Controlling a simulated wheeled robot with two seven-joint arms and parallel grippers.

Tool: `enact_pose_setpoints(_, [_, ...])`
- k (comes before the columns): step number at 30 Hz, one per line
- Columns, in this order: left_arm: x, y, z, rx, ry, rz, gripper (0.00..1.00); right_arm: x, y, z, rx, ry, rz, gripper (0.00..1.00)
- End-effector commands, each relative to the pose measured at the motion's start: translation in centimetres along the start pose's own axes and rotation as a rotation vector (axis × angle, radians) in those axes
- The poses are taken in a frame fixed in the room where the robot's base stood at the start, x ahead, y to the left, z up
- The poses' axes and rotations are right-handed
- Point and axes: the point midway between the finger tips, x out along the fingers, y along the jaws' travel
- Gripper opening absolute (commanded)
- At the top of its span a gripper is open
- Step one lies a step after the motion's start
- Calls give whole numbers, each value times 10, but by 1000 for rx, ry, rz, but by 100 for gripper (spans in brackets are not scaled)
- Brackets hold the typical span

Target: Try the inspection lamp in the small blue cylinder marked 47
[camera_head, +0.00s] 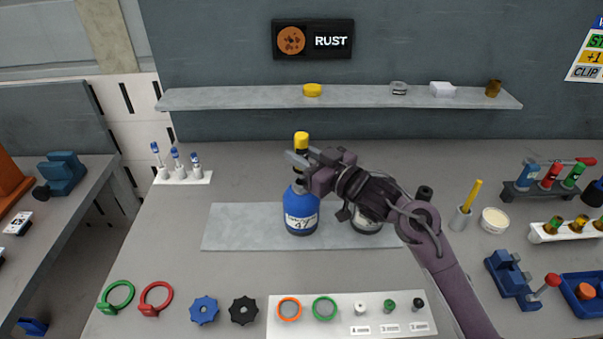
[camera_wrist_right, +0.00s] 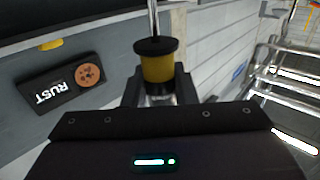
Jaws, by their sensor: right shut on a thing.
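The small blue cylinder (camera_head: 300,222) marked 47 stands upright on a grey mat (camera_head: 235,228) in the head view. My right gripper (camera_head: 302,160) is directly above its neck and shut on the inspection lamp (camera_head: 301,139), whose yellow top sticks up above the fingers. In the right wrist view, the lamp's yellow body (camera_wrist_right: 158,68) with its black collar sits between the fingers (camera_wrist_right: 158,90). A thin metal rod runs from it out of the frame. The gripper hides the cylinder's mouth, so I cannot tell whether the rod is inside. My left gripper is not in view.
Another cylinder (camera_head: 366,222) stands on the mat, partly hidden behind my right arm. A white board (camera_head: 345,332) with rings and small plugs lies in front. Racks (camera_head: 560,232) and blue fixtures (camera_head: 513,280) fill the right. A shelf (camera_head: 220,97) runs along the back.

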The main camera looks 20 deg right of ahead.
Motion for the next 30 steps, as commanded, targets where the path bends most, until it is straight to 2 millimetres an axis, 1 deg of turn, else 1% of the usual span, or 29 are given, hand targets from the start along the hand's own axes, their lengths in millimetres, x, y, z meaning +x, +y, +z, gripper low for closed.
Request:
enact_pose_setpoints(14, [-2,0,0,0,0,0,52,0,0,-3,-1,1,0,0])
enact_pose_setpoints(30, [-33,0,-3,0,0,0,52,0,0,-35,0,1,0,0])
